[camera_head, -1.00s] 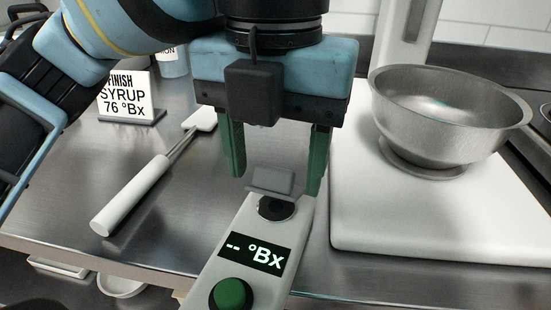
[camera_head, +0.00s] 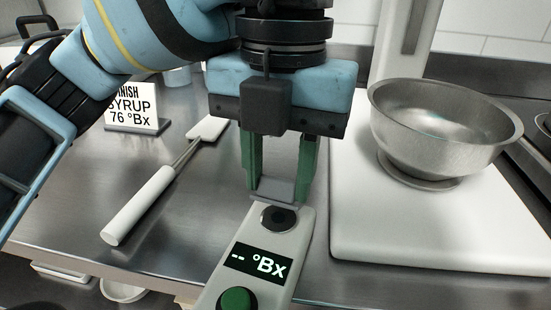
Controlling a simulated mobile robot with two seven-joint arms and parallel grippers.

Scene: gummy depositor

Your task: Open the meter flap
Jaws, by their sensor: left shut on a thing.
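The meter (camera_head: 281,236) is a pale handheld device with a dark screen reading "-- °Bx", a green button (camera_head: 236,299) and a dark round well (camera_head: 279,217) near its far end. The grey meter flap (camera_head: 277,188) stands raised at the far end, behind the well. My left gripper (camera_head: 280,190) comes down from above, with its two green fingers shut on the flap from either side. My right gripper is not in view.
A metal bowl (camera_head: 440,130) stands on a white scale (camera_head: 430,235) at right. A white-handled spatula (camera_head: 140,205) lies at left. Bare steel counter (camera_head: 75,190) lies at left.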

